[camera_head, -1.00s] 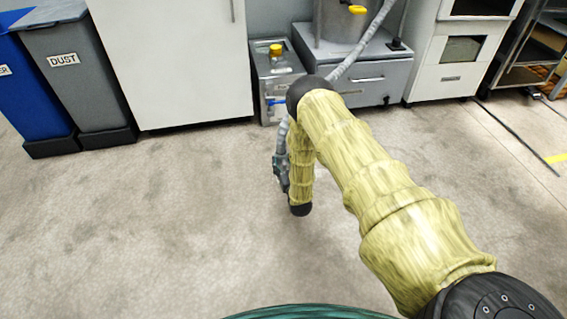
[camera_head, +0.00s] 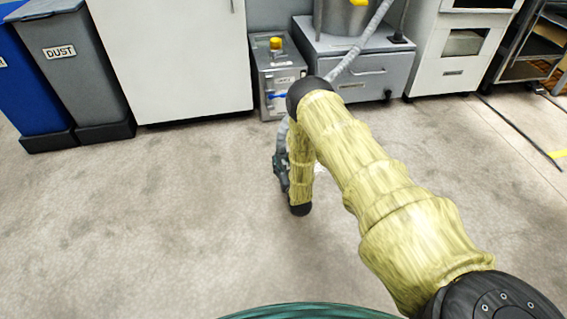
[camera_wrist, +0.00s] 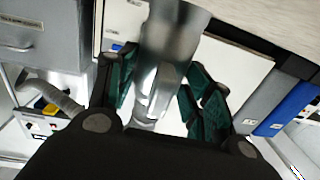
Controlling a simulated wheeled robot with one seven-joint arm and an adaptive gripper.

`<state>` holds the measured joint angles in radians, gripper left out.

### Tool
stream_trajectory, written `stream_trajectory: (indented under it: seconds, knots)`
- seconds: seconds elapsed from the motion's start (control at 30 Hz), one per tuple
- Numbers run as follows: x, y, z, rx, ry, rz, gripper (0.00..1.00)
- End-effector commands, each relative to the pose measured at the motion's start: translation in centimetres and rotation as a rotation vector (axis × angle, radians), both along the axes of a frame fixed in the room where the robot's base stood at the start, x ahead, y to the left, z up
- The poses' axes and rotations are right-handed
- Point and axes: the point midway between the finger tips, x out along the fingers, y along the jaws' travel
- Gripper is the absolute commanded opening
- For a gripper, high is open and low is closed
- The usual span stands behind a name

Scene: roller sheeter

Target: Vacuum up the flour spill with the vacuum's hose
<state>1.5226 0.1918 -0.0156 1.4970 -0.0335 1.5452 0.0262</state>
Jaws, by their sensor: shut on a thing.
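My gripper (camera_wrist: 160,100) is shut on a shiny grey metal tube (camera_wrist: 172,40), which looks like the end piece of the hose, in the wrist view. In the head view the gripper (camera_head: 280,172) hangs low over the floor, partly hidden by my arm. The grey ribbed hose (camera_head: 362,42) runs from the top right down behind my arm and shows again above the gripper. A faint whitish patch (camera_head: 320,169) on the floor just right of my forearm may be flour; most of it is hidden. I cannot tell which machine is the vacuum.
A grey DUST bin (camera_head: 75,70) and a blue bin (camera_head: 30,95) stand at the left. A white cabinet (camera_head: 180,60), a grey box with a yellow cap (camera_head: 277,85) and a grey drawer unit (camera_head: 360,70) line the back. The floor at left and front is clear.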

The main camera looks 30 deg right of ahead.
Motion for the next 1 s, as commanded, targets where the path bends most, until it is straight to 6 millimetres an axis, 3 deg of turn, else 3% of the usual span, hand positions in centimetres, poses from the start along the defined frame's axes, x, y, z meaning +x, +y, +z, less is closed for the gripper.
stream_trajectory:
  seconds: [0.3,1.0]
  knots:
    - [0.1,0.0,-1.2,0.0,-0.002,0.0,0.09]
    - [-0.5,-2.5,-1.0,0.0,-0.002,0.0,0.09]
